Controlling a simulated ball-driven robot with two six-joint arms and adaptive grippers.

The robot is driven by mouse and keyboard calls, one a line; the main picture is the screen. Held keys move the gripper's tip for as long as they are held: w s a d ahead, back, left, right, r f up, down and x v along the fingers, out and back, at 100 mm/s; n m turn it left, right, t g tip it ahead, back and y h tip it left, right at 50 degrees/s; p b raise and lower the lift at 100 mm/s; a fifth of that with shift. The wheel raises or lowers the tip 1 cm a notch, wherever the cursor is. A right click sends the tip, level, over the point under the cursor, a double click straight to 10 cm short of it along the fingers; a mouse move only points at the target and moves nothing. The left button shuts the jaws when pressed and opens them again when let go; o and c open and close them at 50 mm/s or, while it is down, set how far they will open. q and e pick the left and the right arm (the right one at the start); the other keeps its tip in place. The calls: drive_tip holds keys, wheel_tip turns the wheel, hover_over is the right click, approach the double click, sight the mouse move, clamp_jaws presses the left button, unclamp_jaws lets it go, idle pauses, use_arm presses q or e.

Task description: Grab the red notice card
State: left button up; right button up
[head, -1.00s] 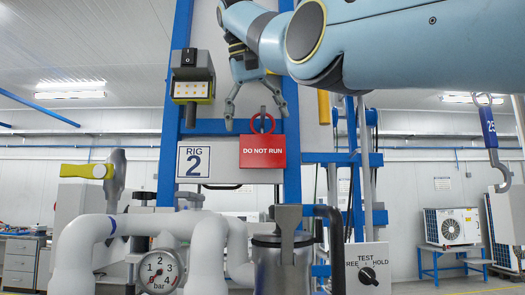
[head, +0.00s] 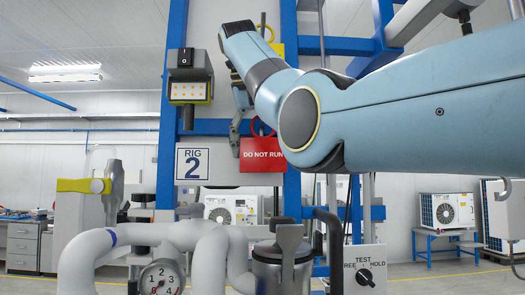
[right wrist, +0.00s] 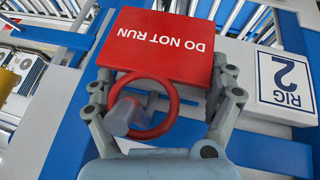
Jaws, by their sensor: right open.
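My right gripper (head: 245,140) is beside the card's upper left, partly hidden by my arm. In the right wrist view the gripper (right wrist: 163,76) is open, with one finger on each side of the ring and the card's ring end. The card (right wrist: 157,45) lies between the fingertips, and a grey peg (right wrist: 124,113) passes through the ring. Contact cannot be told. My left gripper is not in view.
A "RIG 2" sign (head: 192,163) is left of the card, below a lamp box (head: 190,78). Below stand white pipes (head: 170,233), a pressure gauge (head: 160,279), a metal canister (head: 282,268) and a TEST switch panel (head: 364,270).

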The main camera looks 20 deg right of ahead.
drive_tip(key=c, duration=0.6)
drive_tip(key=shift+c, duration=0.7)
